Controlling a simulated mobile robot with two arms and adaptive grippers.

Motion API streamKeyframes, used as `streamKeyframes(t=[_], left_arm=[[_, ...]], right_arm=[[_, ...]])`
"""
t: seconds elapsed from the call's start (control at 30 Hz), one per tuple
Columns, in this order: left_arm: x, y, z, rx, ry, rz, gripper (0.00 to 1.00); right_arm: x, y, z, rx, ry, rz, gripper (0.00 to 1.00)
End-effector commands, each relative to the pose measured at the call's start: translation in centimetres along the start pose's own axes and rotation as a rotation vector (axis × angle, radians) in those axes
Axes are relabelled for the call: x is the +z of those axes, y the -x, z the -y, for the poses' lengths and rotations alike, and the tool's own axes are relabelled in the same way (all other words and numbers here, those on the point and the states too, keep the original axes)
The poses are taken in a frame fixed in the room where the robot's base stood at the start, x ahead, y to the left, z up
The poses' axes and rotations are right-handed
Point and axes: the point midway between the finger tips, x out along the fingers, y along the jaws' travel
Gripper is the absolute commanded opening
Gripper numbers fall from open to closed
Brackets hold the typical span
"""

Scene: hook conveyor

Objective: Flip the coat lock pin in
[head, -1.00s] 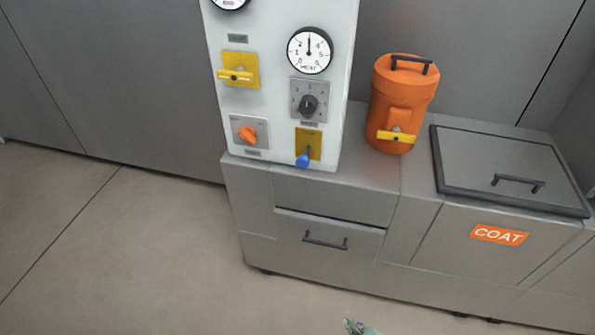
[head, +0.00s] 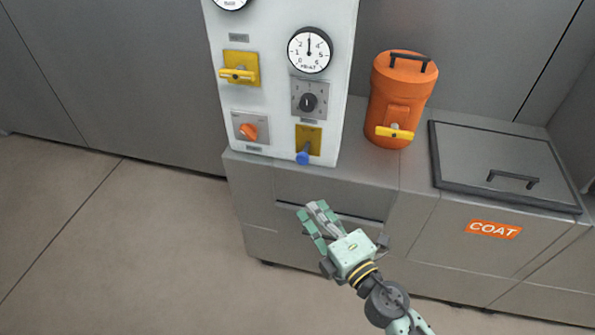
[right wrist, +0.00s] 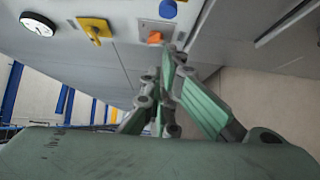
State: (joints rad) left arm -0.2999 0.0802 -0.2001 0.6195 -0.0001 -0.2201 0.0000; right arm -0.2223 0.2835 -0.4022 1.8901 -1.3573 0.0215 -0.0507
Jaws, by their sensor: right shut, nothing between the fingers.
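A white control panel (head: 275,100) carries several controls, and their small labels are too small to read, so I cannot tell which is the coat lock pin. A blue-tipped lever (head: 303,157) hangs down from a yellow plate at the lower right. A yellow handle (head: 237,75) lies level on a yellow plate above left. An orange knob (head: 248,131) sits at the lower left. My right gripper (head: 312,209) is shut and empty, below the blue tip and apart from it. In the right wrist view, the blue tip (right wrist: 168,9) and orange knob (right wrist: 154,38) show beyond the fingers.
A grey cabinet (head: 255,191) with a drawer stands under the panel. An orange canister (head: 400,95) with a yellow tap stands to the right. Farther right is a lidded bin with a COAT label (head: 494,230). Gauges and a black dial (head: 308,102) share the panel. Open floor lies left.

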Motion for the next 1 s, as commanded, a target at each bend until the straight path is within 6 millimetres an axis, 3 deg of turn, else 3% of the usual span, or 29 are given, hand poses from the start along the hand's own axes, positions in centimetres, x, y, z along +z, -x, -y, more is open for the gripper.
streamKeyframes(t=[0.27, 0.7, 1.0], left_arm=[[0.0, 0.4, 0.0, 0.000, 0.000, 0.000, 0.40], [-0.1, 1.1, 0.0, 0.000, 0.000, 0.000, 0.40], [-0.1, 0.4, 0.0, 0.000, 0.000, 0.000, 0.40]], right_arm=[[0.1, -1.2, -0.1, 0.001, -0.002, 0.002, 0.00], [0.0, -10.1, -0.1, 0.002, -0.003, 0.001, 0.00], [2.6, -12.6, 0.1, 0.000, -0.002, 0.002, 0.00]])
